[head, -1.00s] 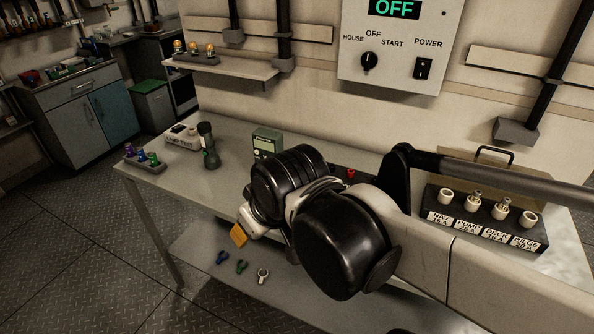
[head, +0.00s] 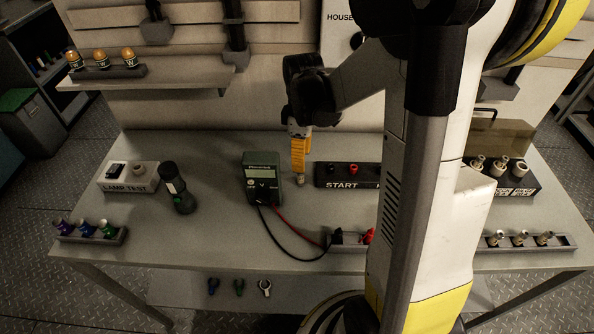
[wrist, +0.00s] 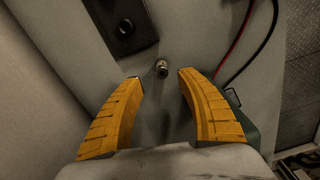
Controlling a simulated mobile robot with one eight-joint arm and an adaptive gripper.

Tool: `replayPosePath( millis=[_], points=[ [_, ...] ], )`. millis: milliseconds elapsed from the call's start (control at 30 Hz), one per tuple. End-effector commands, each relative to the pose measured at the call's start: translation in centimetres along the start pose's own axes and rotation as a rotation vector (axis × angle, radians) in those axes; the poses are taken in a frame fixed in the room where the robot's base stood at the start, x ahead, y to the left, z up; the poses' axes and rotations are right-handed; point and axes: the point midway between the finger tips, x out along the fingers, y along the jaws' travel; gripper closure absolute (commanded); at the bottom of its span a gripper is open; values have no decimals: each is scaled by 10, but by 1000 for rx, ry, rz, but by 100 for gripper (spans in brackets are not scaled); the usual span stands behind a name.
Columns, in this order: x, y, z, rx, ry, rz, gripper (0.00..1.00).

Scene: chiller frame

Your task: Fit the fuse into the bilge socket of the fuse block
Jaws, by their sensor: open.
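A small fuse-like cylinder (head: 300,179) with a metallic end stands on the bench just below my fingertips. It also shows in the wrist view (wrist: 162,68), slightly beyond the gap between the fingertips. My gripper (head: 300,170) points down with its yellow fingers apart; in the wrist view the gripper (wrist: 160,76) is open and empty. The black fuse block (head: 540,187) is at the right of the bench, partly hidden by my arm. Its rightmost socket (head: 519,168), the bilge one by the earlier view's label, looks open and empty.
A green meter (head: 262,178) with red and black leads stands left of my gripper. A black START panel (head: 341,184) is close on the right, also in the wrist view (wrist: 118,25). A tray (head: 568,242) with several fuses lies at front right.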

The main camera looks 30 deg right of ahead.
Motion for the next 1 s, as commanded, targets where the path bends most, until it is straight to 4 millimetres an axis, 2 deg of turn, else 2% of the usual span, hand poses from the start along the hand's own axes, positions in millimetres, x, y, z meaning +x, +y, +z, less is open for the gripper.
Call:
replayPosePath(
  millis=[33,333,567,833,967,1000],
  points=[
    [11,0,0,0,0,0,55],
    [34,-1,-1,1,1,1,55],
    [70,-3,-1,1,1,1,55],
    [71,-3,-1,2,1,2,57],
    [71,-3,-1,2,1,2,96],
    [71,-3,-1,2,1,2,100]
  ],
)
